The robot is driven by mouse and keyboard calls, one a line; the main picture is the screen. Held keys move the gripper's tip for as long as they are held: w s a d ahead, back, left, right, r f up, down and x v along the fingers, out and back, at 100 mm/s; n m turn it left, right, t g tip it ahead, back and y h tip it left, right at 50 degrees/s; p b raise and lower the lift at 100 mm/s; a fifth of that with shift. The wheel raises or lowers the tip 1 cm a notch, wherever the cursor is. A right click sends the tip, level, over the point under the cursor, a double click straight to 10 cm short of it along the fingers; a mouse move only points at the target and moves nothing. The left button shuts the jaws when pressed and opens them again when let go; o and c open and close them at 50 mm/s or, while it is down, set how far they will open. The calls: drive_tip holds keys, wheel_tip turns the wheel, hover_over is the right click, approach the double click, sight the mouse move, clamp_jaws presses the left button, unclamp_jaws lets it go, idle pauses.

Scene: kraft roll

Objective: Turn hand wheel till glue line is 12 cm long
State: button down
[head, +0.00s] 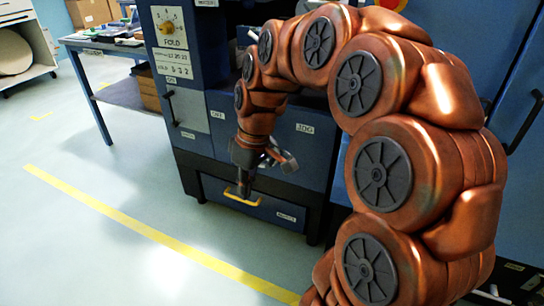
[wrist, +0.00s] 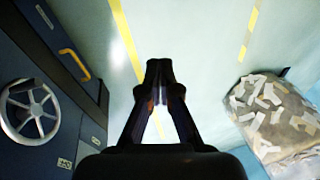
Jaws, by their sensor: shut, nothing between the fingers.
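The hand wheel (wrist: 17,118), a light grey spoked ring, is on the dark blue cabinet front at the left of the wrist view. In the head view a grey piece of it (head: 289,162) seems to show beside my gripper, the rest hidden behind my wrist. My gripper (head: 244,190) points down in front of the machine, its tips near the yellow drawer handle in the picture. In the wrist view my gripper (wrist: 158,68) is shut and empty over the floor, to the right of the wheel and apart from it. I cannot see a glue line.
The blue machine (head: 222,130) has a fold dial (head: 168,27) and a low drawer with a yellow handle (head: 228,199). A bin of paper scraps (wrist: 282,120) stands at the right of the wrist view. A side table (head: 100,43) is at left. Yellow-taped floor (head: 120,215) is clear.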

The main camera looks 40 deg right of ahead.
drive_tip(key=w+d+r+n+t, duration=0.1)
drive_tip(key=w+d+r+t, duration=0.1)
drive_tip(key=w+d, duration=0.8)
drive_tip(key=t, duration=0.2)
approach(269, 164)
drive_tip(key=b+x, duration=0.3)
drive_tip(key=x, duration=0.4)
drive_tip(key=shift+w, duration=0.1)
drive_tip(key=shift+f+b, duration=0.2)
drive_tip(key=shift+b, duration=0.25)
